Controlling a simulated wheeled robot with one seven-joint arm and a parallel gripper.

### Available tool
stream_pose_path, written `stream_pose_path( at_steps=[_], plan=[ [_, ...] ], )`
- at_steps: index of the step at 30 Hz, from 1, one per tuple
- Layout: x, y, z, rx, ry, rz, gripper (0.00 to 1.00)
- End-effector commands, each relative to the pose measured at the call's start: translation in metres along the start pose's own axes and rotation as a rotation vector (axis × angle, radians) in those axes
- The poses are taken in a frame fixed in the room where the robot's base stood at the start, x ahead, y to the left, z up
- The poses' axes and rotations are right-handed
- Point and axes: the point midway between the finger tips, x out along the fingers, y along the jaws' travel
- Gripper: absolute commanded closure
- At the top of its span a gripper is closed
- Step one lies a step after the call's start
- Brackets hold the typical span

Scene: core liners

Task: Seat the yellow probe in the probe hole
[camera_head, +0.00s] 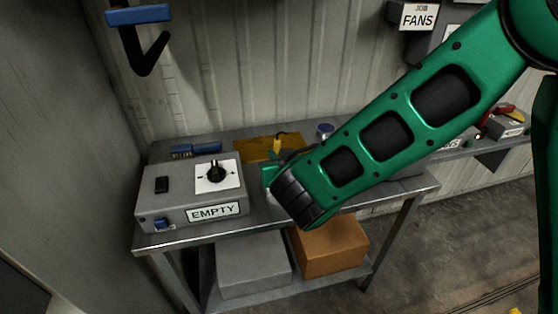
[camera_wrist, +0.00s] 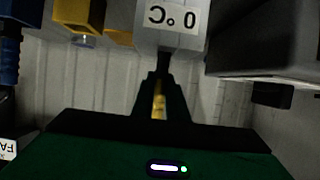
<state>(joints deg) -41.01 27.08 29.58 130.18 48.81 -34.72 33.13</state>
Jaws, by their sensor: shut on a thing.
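The yellow probe (camera_head: 277,144) shows as a small upright yellow piece with a dark cable, just left of my arm's end in the head view. In the wrist view, my gripper (camera_wrist: 160,78) is shut on the yellow probe (camera_wrist: 159,104), which shows as a narrow strip between the dark fingers. A light grey block labelled "0 °C" (camera_wrist: 170,18) appears upside down just beyond the fingertips. I cannot tell whether probe and block touch. The probe hole cannot be made out in either view. My arm hides much of the work area in the head view.
A grey box labelled "EMPTY" (camera_head: 193,196) with a black knob stands at the bench's left. A yellow tray (camera_head: 250,150) and blue item (camera_head: 196,149) lie behind. A dark grey box (camera_wrist: 262,38) stands close at right in the wrist view. Boxes (camera_head: 330,246) fill the lower shelf.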

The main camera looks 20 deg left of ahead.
Motion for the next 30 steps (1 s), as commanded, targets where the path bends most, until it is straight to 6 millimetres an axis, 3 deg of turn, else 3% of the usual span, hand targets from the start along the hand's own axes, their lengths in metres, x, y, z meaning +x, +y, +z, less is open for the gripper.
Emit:
stream_pose_path(
  at_steps=[3, 10, 11, 13, 23, 30],
  plan=[
    [0.006, 0.0, 0.015, -0.001, -0.001, 0.001, 1.0],
    [0.007, 0.001, 0.015, 0.0, 0.003, 0.002, 1.0],
    [0.007, 0.001, 0.015, 0.0, 0.002, 0.002, 0.82],
    [0.007, 0.001, 0.015, 0.0, 0.002, 0.002, 0.68],
    [0.005, 0.001, 0.016, -0.001, 0.001, 0.001, 0.68],
    [-0.025, 0.0, 0.015, -0.003, 0.002, -0.001, 0.68]
  ],
)
